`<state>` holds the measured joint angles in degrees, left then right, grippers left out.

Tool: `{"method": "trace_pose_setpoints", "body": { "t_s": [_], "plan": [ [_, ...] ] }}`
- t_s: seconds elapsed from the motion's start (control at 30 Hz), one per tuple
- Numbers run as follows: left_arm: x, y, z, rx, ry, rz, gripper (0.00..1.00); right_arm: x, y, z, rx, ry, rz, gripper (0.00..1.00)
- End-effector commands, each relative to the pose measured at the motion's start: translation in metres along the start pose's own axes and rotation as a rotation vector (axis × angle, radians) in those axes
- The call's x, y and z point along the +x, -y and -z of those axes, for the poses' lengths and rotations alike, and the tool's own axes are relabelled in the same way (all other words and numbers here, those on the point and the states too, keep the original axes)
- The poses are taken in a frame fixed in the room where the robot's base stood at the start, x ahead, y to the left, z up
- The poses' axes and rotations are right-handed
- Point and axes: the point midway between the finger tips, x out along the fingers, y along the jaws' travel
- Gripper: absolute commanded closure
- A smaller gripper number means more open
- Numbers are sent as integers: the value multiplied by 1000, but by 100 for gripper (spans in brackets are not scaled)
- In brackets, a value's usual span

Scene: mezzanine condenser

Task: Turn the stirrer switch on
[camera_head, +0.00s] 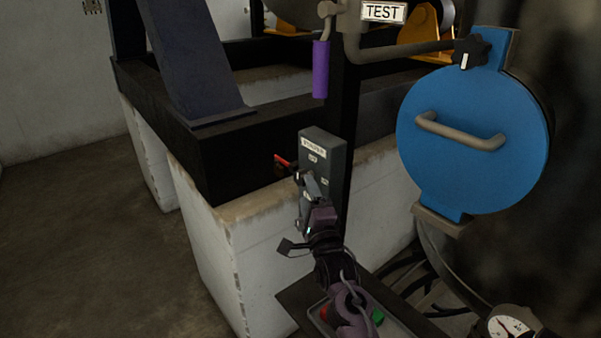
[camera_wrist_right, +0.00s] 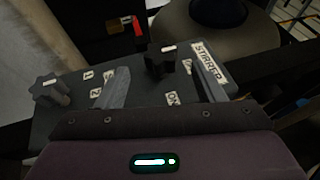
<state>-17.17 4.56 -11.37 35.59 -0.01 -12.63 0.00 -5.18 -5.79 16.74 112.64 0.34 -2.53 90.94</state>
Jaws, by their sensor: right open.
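The stirrer switch box (camera_head: 332,152) is a grey panel on the black post, with a white label that reads like STIRRER. In the right wrist view the box (camera_wrist_right: 140,92) fills the middle. The stirrer knob (camera_wrist_right: 160,58) is black with a white pointer mark, near the STIRRER label and an ON label (camera_wrist_right: 172,98). My right gripper (camera_head: 309,182) is at the front of the box, open, its two fingers on either side of the knob; I cannot tell whether they touch it. In the head view it hides much of the panel. My left gripper is not in view.
A second black knob (camera_wrist_right: 50,88), with labels 1 and 2, is on the same box. A red lever (camera_head: 284,161) sticks out left of the box. A purple handle (camera_head: 321,70) hangs above. A blue round hatch (camera_head: 470,150) stands right. A gauge (camera_head: 508,325) is lower right.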

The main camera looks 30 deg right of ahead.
Motion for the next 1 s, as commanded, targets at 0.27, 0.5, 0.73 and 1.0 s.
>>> {"method": "trace_pose_setpoints", "body": {
  "t_s": [0.27,0.5,0.73,1.0],
  "plan": [
    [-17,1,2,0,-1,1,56,41,7,1,13,-2,12,38],
    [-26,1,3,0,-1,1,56,71,5,1,12,-2,9,38],
    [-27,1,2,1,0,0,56,77,3,1,12,-2,9,38],
    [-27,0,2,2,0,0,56,76,2,1,11,-2,8,55]
  ]
}}
